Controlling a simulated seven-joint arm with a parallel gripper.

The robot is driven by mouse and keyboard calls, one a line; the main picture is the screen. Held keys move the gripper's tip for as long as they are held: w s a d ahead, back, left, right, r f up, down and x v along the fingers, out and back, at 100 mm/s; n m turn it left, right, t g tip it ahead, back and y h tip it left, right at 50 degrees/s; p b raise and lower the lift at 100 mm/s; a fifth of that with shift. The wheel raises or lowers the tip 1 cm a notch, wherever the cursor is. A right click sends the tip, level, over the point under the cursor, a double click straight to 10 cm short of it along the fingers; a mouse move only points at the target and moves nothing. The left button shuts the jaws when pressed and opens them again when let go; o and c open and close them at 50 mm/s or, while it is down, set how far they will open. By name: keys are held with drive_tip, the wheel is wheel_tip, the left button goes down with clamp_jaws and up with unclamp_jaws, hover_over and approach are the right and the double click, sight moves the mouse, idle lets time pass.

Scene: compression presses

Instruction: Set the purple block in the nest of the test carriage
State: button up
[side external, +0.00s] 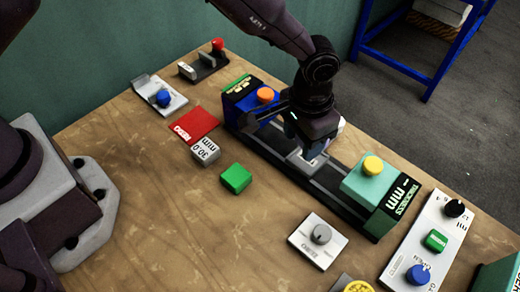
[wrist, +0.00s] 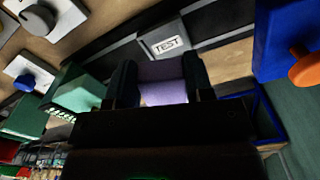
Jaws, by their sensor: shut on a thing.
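My gripper (wrist: 165,82) is shut on the purple block (wrist: 163,92), which sits between the two fingers in the wrist view. The test carriage (side external: 298,166), a pale grey piece on the dark rail, is right below my gripper (side external: 312,150) in the side view. Its TEST label plate (wrist: 183,43) shows just beyond the block in the wrist view. The fingers and wrist hide most of the block in the side view. The nest is hidden, and I cannot tell whether the block touches it.
The rail runs between a blue housing with an orange knob (side external: 265,95) and a teal housing (side external: 365,192) with a yellow knob. A green block (side external: 236,178), a grey 30.0 mm block (side external: 205,150) and a red pad (side external: 193,124) lie to the left. Switch panels stand around the bench.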

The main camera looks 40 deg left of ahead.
sight(301, 165)
drive_tip(key=shift+w+d+r+n, duration=0.25)
drive_tip(key=shift+w+r+n, duration=0.25)
drive_tip(key=shift+n, duration=0.3)
drive_tip(key=shift+s+a+r+n, duration=0.1)
drive_tip(key=shift+n, duration=0.7)
drive_tip(key=shift+f, duration=2.95)
drive_tip(key=shift+f, duration=0.75)
drive_tip(key=o, duration=1)
drive_tip(key=shift+c, duration=0.2)
drive_tip(key=shift+r, duration=0.1)
